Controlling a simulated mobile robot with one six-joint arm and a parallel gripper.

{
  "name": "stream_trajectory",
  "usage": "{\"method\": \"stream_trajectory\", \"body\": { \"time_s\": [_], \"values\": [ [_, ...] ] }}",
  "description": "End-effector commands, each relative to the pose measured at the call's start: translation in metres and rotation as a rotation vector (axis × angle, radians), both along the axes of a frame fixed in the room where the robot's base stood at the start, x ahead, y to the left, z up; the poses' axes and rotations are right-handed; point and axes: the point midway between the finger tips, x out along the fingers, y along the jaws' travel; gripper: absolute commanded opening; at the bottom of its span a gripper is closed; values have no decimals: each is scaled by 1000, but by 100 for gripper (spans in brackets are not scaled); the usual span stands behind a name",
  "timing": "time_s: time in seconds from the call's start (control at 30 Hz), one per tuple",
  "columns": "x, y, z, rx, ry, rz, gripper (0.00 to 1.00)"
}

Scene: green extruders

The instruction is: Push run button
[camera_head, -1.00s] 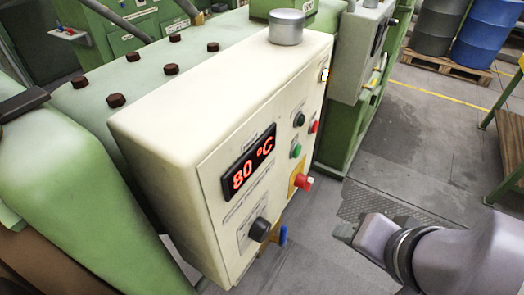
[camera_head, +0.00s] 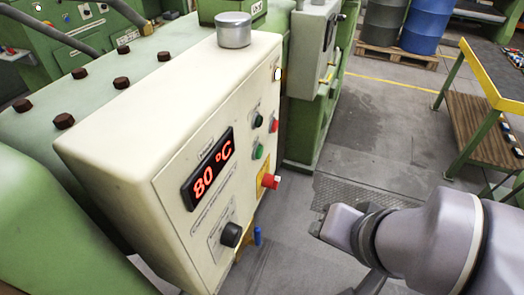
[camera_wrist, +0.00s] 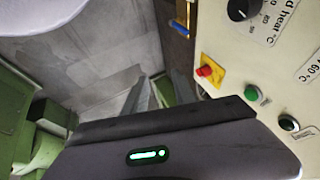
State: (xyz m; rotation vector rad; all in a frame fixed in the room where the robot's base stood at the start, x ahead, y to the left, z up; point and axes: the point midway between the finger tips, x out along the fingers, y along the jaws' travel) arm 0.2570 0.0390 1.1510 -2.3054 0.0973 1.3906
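A cream control box (camera_head: 110,135) with a red "80 °C" display (camera_head: 207,174) stands at the left in the head view. Its panel carries a green button (camera_head: 258,152), a dark button (camera_head: 257,120) above it and a red button (camera_head: 274,125). The labels beside them are too small to read. In the wrist view the green button (camera_wrist: 251,92) and a dark button (camera_wrist: 288,123) are at the right. My gripper (camera_head: 325,225) is right of the panel, apart from it. In the wrist view its two fingers (camera_wrist: 160,90) stand apart with nothing between them.
A red mushroom button (camera_head: 272,181) on a yellow plate sticks out below the green button. A black knob (camera_head: 231,235) and a blue-handled valve (camera_head: 257,236) are lower down. A yellow-edged table (camera_head: 490,85) stands at the right. The floor between is clear.

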Motion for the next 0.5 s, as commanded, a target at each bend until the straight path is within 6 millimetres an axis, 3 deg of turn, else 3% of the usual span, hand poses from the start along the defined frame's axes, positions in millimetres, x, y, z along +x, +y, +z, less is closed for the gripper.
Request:
{"method": "stream_trajectory", "body": {
  "time_s": [0.03,0.13,0.5],
  "values": [
    [0,0,0,0,0,0,21],
    [0,0,0,0,0,0,1],
    [0,0,0,0,0,0,0]
  ]
}}
